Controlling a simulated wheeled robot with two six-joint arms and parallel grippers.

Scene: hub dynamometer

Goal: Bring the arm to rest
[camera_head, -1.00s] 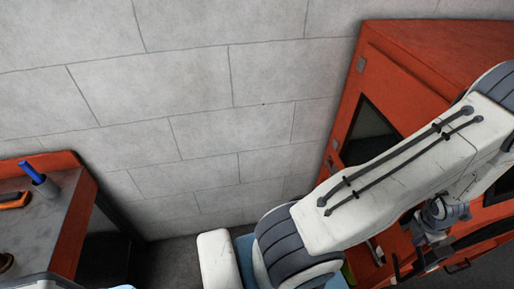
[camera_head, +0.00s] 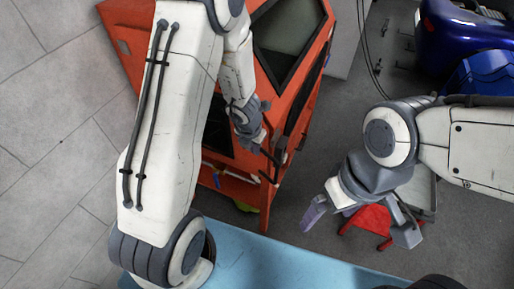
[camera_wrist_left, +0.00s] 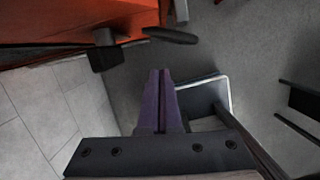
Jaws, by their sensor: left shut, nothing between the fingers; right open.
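My left arm (camera_head: 165,130) is white with grey joints and black cables, and it reaches up across the left of the head view, then bends down. My left gripper (camera_head: 271,165) is small and dark there, in front of the orange cabinet (camera_head: 130,45). In the left wrist view its purple fingers (camera_wrist_left: 160,100) are together with nothing between them. My right arm (camera_head: 470,140) comes in from the right edge. My right gripper (camera_head: 360,225) points down with its fingers wide apart and empty.
The cabinet has dark windows (camera_head: 290,40) and a black handle, which also shows near my fingers in the left wrist view (camera_wrist_left: 170,35). A red stool (camera_head: 372,222) is behind my right gripper. Blue objects (camera_head: 470,45) stand at the upper right. Grey floor (camera_head: 320,150) lies between.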

